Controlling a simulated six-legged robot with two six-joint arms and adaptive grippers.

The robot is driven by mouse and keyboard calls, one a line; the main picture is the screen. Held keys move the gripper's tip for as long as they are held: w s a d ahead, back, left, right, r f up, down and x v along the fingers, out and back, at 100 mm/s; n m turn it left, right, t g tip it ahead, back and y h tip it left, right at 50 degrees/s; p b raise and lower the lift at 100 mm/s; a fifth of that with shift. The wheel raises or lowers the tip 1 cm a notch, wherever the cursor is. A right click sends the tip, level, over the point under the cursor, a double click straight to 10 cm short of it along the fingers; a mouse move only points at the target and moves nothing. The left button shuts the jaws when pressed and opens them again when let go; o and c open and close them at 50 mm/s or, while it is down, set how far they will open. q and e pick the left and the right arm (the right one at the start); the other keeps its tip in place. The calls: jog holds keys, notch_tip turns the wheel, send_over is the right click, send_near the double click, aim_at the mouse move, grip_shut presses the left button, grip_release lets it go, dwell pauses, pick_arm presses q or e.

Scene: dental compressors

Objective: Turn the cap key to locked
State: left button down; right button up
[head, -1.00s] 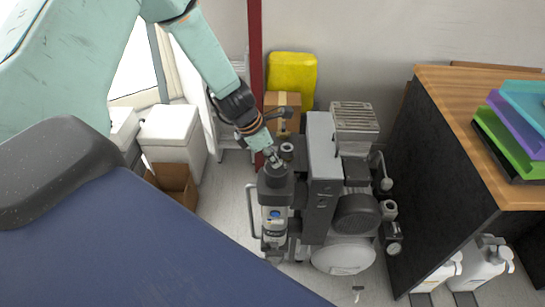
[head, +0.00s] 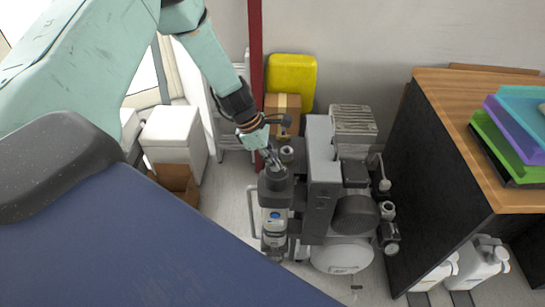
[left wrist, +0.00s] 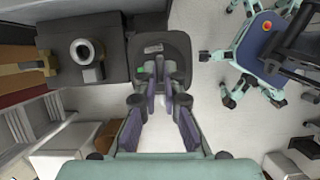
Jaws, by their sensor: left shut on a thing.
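The compressor unit stands on the floor in the middle of the head view. In the left wrist view the cap (left wrist: 160,46) is a dark rounded square with a small label and a small green mark. My left gripper (head: 273,164) reaches down onto the cap from above. In the left wrist view its two fingers (left wrist: 162,84) are closed together over the cap, on the cap key, which they mostly hide. The key's exact angle cannot be told. My right gripper is not in view.
A grey box housing (head: 321,165) and a ribbed motor top (head: 353,119) stand close right of the cap. A red post (head: 255,70) rises behind. A wooden desk (head: 470,120) with coloured trays is at the right. Cardboard boxes (head: 176,180) are on the floor at left.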

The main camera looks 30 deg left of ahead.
pick_arm(q)
jog(key=m+g, duration=0.1)
jog(key=m, duration=0.3)
jog(key=shift+w+h, duration=0.15)
jog(key=shift+h, duration=0.25)
dwell(0.8)
jog(key=c, duration=1.5)
grip_release()
jog(key=shift+o, duration=0.2)
jog(key=shift+r, duration=0.1)
jog(key=w+v, duration=0.1)
jog(key=v, duration=1)
jog(key=shift+s+a+r, duration=0.15)
jog(key=shift+s+r, duration=0.2)
jog(key=shift+r, duration=0.05)
jog(key=shift+g, duration=0.3)
